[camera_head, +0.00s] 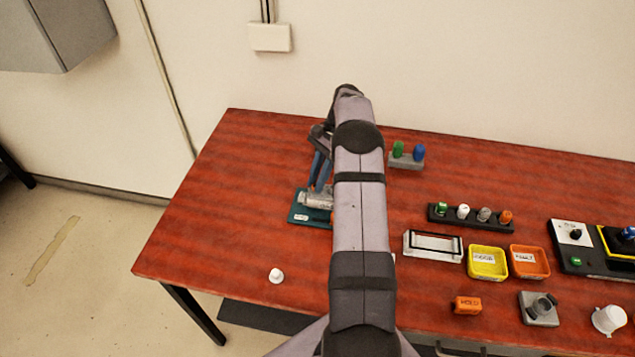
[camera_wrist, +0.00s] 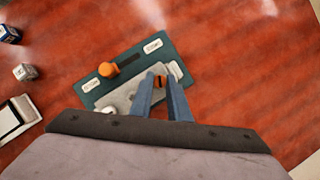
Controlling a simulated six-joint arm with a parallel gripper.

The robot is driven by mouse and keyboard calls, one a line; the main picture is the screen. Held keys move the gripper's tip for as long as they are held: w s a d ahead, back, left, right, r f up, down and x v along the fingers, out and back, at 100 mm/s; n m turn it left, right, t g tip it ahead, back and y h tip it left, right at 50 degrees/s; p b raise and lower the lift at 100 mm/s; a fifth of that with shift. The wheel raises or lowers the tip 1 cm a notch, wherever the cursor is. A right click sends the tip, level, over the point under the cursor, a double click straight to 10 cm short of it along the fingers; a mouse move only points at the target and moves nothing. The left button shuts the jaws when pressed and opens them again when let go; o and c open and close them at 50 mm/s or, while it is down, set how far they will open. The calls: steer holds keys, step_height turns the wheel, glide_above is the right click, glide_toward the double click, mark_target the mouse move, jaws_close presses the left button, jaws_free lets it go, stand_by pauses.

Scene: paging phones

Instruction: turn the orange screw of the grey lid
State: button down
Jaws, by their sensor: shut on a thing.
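A teal board (camera_wrist: 130,62) lies on the red table and bears a grey lid (camera_wrist: 122,98). In the wrist view an orange screw (camera_wrist: 159,82) shows between the blue fingertips of my gripper (camera_wrist: 161,78), which is shut on it at the lid's far side. The fingers hide part of the screw and lid. In the head view the board (camera_head: 302,218) and grey lid (camera_head: 314,199) stand left of my arm, with my gripper (camera_head: 320,184) over the lid; the screw is hidden there.
An orange knob (camera_wrist: 108,70) stands on the board between two white labels. A white knob (camera_head: 276,275) lies in front. Right of my arm are a grey block with green and blue pegs (camera_head: 407,163), a black rack (camera_head: 470,222) and yellow (camera_head: 488,274) and orange trays (camera_head: 530,274).

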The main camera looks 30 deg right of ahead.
steer(key=n+g, duration=0.1)
steer(key=n, duration=0.3)
steer(key=shift+w+n+g+h+b, duration=0.15)
steer(key=shift+n+g+h+b, duration=0.15)
steer(key=shift+n+g, duration=0.1)
stand_by(0.4)
steer(key=c, duration=1.7)
jaws_free()
steer(key=shift+o, duration=0.2)
steer(key=shift+r, duration=0.1)
steer(key=shift+r+b, duration=0.4)
steer(key=shift+r, duration=0.25)
step_height(320, 180, up, 9)
steer(key=p, duration=0.4)
steer(key=shift+f, duration=0.2)
steer(key=shift+a, duration=0.15)
